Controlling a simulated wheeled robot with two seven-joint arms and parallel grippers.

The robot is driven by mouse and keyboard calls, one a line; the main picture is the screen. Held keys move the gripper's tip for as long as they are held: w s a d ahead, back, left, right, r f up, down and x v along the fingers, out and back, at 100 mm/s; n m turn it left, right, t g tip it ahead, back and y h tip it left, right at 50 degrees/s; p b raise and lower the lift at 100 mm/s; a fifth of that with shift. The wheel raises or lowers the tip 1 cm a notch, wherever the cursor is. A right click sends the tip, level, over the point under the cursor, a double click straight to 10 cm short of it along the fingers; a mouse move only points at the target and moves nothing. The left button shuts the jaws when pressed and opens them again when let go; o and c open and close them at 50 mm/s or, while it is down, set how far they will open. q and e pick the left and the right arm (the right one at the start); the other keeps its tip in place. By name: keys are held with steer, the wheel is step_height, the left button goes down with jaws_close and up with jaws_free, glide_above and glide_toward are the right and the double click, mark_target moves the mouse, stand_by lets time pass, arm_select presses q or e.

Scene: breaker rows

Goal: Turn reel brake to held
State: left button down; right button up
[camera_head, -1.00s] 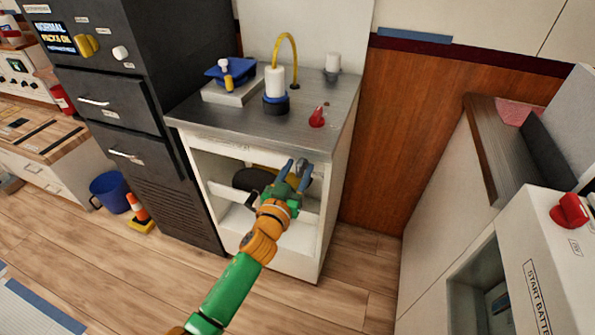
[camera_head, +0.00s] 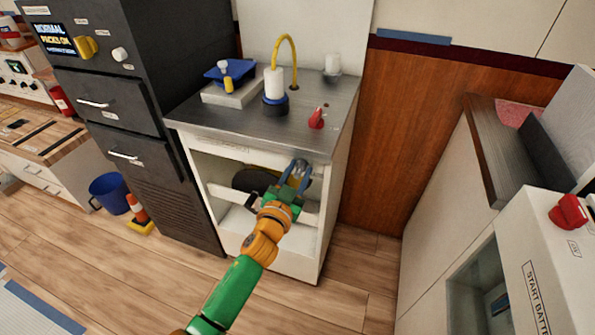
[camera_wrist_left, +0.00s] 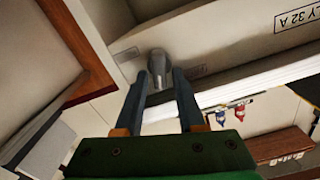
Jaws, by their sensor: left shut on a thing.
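My left gripper (camera_head: 293,176) reaches into the upper right of the open front of the white cabinet (camera_head: 263,143). It is shut on a grey rounded knob (camera_head: 301,165) near the cabinet's upper front edge. In the left wrist view the knob (camera_wrist_left: 157,63) sits between the two blue-grey fingers (camera_wrist_left: 158,88). The label beside the knob is too small to read, so I cannot confirm that it is the reel brake or how it is set. A dark round reel (camera_head: 252,181) shows inside the cabinet, partly behind my gripper. My right gripper is not in view.
The metal top carries a red knob (camera_head: 316,118), a white cylinder with a yellow hose (camera_head: 274,83) and a blue item on a tray (camera_head: 232,95). A dark drawer cabinet (camera_head: 130,110) stands at left, with a blue bucket (camera_head: 108,192) and cone (camera_head: 138,210). Another unit stands at right.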

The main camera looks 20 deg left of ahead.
arm_select(q)
steer(key=m, duration=0.3)
steer(key=shift+d+f+m, duration=0.1)
steer(key=shift+d+m, duration=0.05)
steer(key=shift+m, duration=0.25)
steer(key=m, duration=0.3)
steer(key=shift+d+f+m, duration=0.1)
steer(key=shift+f+m, duration=0.05)
steer(key=shift+m, duration=0.15)
steer(key=m, duration=0.3)
steer(key=shift+d+f+m, duration=0.1)
steer(key=shift+f+m, duration=0.1)
steer(key=shift+m, duration=0.1)
steer(key=shift+f+m, duration=0.15)
steer(key=shift+m, duration=1.65)
steer(key=c, duration=0.8)
jaws_free()
steer(key=shift+s, duration=0.1)
